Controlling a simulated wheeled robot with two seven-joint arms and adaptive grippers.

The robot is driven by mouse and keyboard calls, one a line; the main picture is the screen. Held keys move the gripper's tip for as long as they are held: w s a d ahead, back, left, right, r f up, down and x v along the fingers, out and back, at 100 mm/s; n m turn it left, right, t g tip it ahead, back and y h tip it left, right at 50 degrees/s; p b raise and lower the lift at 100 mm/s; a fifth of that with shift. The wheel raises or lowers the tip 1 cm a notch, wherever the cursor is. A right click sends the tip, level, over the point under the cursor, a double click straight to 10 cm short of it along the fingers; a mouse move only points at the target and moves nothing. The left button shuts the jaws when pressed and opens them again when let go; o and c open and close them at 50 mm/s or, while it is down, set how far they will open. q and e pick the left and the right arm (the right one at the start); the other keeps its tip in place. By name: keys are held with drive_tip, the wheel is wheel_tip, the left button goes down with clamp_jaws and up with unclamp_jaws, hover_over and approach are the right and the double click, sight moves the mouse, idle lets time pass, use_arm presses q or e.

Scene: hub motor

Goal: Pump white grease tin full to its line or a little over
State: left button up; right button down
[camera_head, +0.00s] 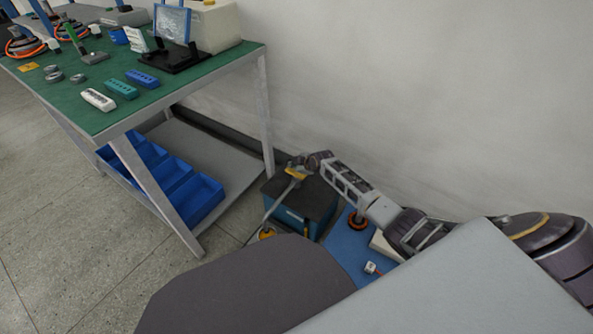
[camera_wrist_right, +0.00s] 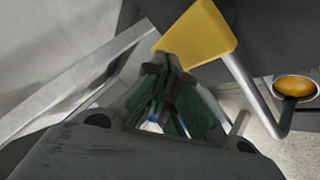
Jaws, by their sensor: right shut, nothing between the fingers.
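My right gripper (camera_head: 303,166) is at the end of the arm reaching in from the right, above a blue box with a dark top (camera_head: 318,197). Its fingers (camera_wrist_right: 163,95) are shut and empty. A yellow pad (camera_head: 296,173) is close by the fingertips; in the wrist view the yellow pad (camera_wrist_right: 199,33) looks right beside them, but I cannot tell whether they touch. A bent grey bar (camera_wrist_right: 257,92) runs near the pad to an orange-yellow knob (camera_wrist_right: 296,87). I cannot make out a white grease tin or its fill line. My left gripper is not in view.
A green-topped workbench (camera_head: 98,116) stands at the left, with blue bins (camera_head: 197,200) on its lower shelf. The wall is close behind. Floor is clear at lower left.

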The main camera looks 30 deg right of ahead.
drive_tip(key=shift+r, duration=0.25)
drive_tip(key=shift+r+p, duration=2.15)
drive_tip(key=shift+r, duration=0.3)
